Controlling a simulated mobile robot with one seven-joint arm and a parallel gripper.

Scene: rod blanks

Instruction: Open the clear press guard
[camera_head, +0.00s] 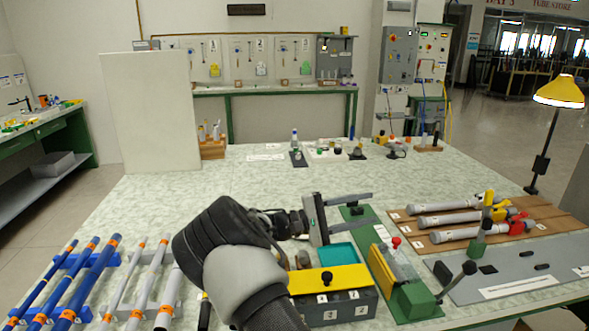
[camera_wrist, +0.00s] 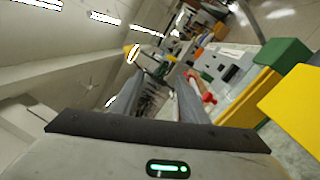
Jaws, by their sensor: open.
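The press stands on a green base plate (camera_head: 352,214) right of centre in the head view. It carries a yellow strip, a green block (camera_head: 415,299) and a red knob (camera_head: 396,242). A pale, seemingly see-through part (camera_head: 402,264) beside the yellow strip looks like the clear guard; its outline is faint and I cannot tell its exact position. My gripper (camera_head: 367,212) is open and empty, with its fingers pointing right over the far end of the base plate, apart from the knob. The wrist view shows both fingers (camera_wrist: 160,82) spread, with red, yellow and green parts to their right.
A grey box with a yellow top (camera_head: 325,280) and a teal tray (camera_head: 338,254) sit close below my gripper. Clamped rods lie on a brown board (camera_head: 455,235) at right. Blue and pale rods fill the left front.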

